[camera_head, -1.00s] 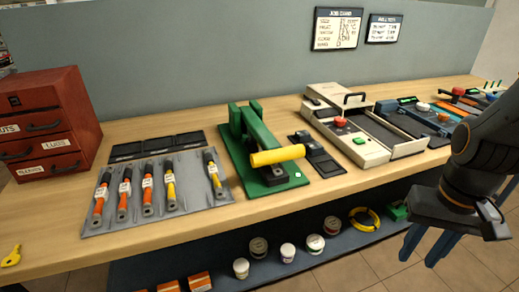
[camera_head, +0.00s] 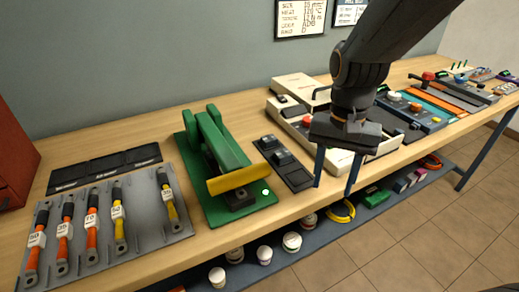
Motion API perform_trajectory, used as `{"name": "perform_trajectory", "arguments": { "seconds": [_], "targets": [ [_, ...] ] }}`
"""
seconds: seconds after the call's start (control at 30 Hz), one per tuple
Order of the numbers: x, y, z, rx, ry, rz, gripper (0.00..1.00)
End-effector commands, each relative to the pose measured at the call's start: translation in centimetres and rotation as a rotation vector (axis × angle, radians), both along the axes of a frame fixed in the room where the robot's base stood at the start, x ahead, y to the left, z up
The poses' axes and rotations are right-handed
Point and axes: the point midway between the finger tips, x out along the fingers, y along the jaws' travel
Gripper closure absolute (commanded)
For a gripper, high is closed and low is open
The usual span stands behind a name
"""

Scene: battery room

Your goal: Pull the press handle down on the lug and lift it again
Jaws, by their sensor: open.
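The green press (camera_head: 208,141) stands on its green base plate on the wooden bench, left of centre in the head view. Its yellow handle (camera_head: 240,180) sticks out at the front, above a dark block (camera_head: 240,200) on the base. I cannot make out a lug at the press; the handle may hide it. My gripper (camera_head: 336,172) hangs to the right of the press, its two blue fingers pointing down and apart. It is open and empty, in front of the beige machine and clear of the handle.
A dark plate with small blocks (camera_head: 297,176) lies right of the press. The beige machine (camera_head: 291,121) stands behind my gripper. A shelf with tins (camera_head: 292,241) runs below the bench.

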Motion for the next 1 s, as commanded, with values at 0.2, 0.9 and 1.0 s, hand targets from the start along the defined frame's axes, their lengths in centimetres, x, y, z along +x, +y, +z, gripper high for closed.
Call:
{"name": "perform_trajectory", "arguments": {
  "seconds": [0.2, 0.9, 1.0],
  "targets": [
    [1.8, 8.9, 6.6, -0.07, 0.049, -0.333, 0.55],
    [0.6, 16.7, 8.1, -0.176, 0.066, -0.682, 0.55],
    [0.3, 16.5, 6.6, -0.174, 0.065, -0.681, 0.55]
  ]
}}
